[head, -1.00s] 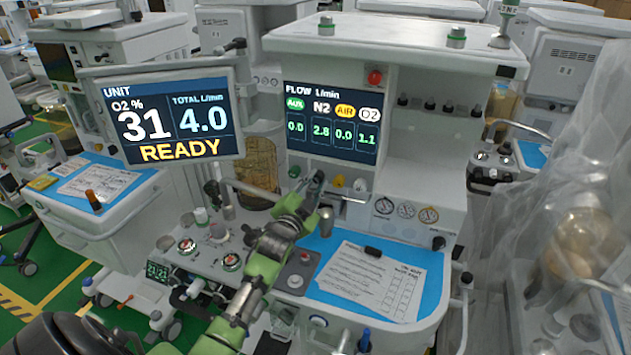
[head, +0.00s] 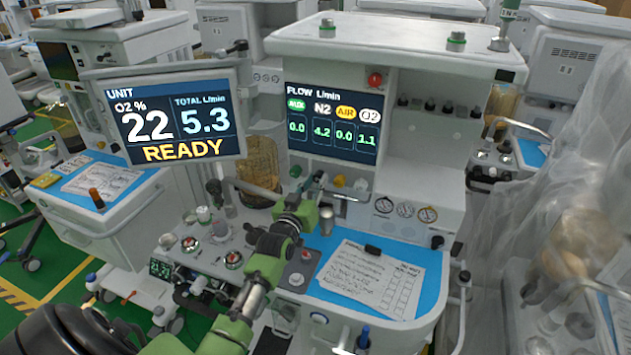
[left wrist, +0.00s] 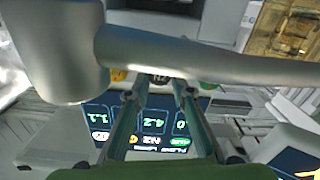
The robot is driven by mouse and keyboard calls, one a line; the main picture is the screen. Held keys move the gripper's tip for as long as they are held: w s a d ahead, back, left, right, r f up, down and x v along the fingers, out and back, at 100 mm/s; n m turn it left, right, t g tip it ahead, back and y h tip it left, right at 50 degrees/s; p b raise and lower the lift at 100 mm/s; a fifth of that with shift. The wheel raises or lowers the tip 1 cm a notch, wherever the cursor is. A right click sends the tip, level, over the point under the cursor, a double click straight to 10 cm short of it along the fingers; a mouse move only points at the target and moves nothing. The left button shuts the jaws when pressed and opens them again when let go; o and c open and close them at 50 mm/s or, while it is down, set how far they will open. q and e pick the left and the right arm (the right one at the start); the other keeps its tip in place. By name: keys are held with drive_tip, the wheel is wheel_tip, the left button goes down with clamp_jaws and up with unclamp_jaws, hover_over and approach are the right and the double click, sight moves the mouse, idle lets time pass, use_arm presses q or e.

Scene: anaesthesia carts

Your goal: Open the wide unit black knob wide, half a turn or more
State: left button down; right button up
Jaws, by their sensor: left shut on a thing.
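The wide unit (head: 400,35) stands in the middle with its flow screen (head: 332,123) lit. The N2 column reads 4.2. Below the screen is a row of knobs; the black knob (left wrist: 160,78) shows between my fingers in the left wrist view, beside a yellow knob (left wrist: 118,75). In the head view my gripper mostly hides the black knob. My left gripper (head: 316,182) reaches up to the row and is shut on the black knob; its fingertips also show in the left wrist view (left wrist: 161,88). My right gripper is in neither view.
The unit's side screen (head: 175,115) reads O2 22, total 5.3 and READY. A grey bar (left wrist: 200,55) crosses the left wrist view close to the fingers. A blue worktop with a paper (head: 365,280) lies right of my arm. Clear plastic sheeting (head: 570,190) hangs at the right.

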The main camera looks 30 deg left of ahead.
use_arm(q)
drive_tip(key=n, duration=0.3)
drive_tip(key=shift+f+n, duration=0.1)
drive_tip(key=shift+n, duration=0.3)
drive_tip(key=n, duration=0.3)
drive_tip(key=shift+n, duration=0.3)
drive_tip(key=n, duration=0.3)
drive_tip(key=shift+f+n, duration=0.1)
drive_tip(key=shift+n, duration=2.2)
drive_tip(key=c, duration=1.8)
unclamp_jaws()
drive_tip(key=shift+o, duration=0.2)
drive_tip(key=shift+s, duration=0.1)
drive_tip(key=shift+f, duration=0.1)
